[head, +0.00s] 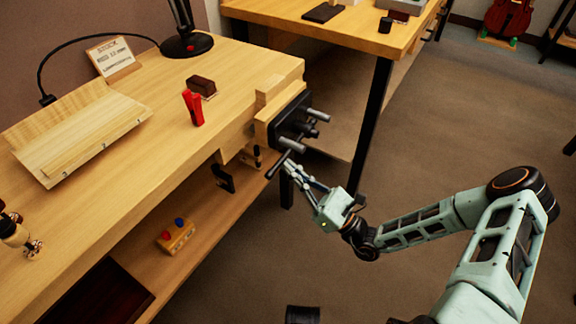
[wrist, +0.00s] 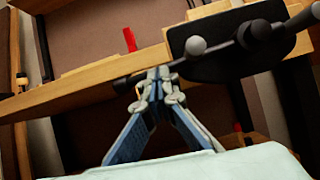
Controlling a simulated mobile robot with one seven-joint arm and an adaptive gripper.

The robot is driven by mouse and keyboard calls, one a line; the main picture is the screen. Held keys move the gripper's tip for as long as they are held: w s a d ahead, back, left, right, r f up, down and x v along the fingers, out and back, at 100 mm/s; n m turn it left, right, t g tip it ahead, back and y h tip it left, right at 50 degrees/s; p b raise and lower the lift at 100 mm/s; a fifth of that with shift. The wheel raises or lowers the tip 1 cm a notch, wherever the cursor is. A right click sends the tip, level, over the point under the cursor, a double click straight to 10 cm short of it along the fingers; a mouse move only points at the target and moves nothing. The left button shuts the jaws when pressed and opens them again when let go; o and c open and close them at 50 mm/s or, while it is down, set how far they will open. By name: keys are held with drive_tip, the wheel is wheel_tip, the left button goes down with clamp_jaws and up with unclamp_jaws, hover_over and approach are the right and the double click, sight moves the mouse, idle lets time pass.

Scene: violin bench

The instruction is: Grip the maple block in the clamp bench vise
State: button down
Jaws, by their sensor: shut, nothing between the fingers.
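The bench vise (head: 290,122) is on the right end of the workbench, with a black front plate, metal rods and a pale wooden jaw. A pale block (head: 268,90), which looks like the maple block, stands up at the vise's jaw; I cannot tell whether it is clamped. My gripper (head: 287,166) is shut and empty, just below the vise front by a dark bar with a knobbed end. In the wrist view its fingertips (wrist: 157,74) are together beside the lower left of the black vise plate (wrist: 235,50). The maple block is not clearly visible there.
On the workbench (head: 225,75) are a red clamp-like tool (head: 193,107), a dark brown block (head: 201,86), a lamp (head: 187,40) and a sloped wooden board (head: 75,130). A second table (head: 340,30) stands behind.

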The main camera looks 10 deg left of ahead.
wheel_tip(320, 180, up, 7)
drive_tip(key=m+t+h+p, duration=0.1)
drive_tip(key=m+p, duration=0.2)
drive_tip(key=m+t+h+p, duration=0.1)
drive_tip(key=m+t+p, duration=0.1)
drive_tip(key=m+p, duration=0.1)
drive_tip(key=m+t+h+p, duration=0.1)
drive_tip(key=m+h+p, duration=0.1)
drive_tip(key=m+p, duration=0.1)
drive_tip(key=shift+f+t+p, duration=0.15)
drive_tip(key=shift+t+p, duration=0.25)
drive_tip(key=shift+w+d+r+m+p, duration=0.1)
drive_tip(key=shift+w+r+m+p, duration=0.3)
drive_tip(key=shift+p, duration=0.3)
drive_tip(key=shift+r, duration=0.1)
drive_tip(key=shift+s, duration=0.1)
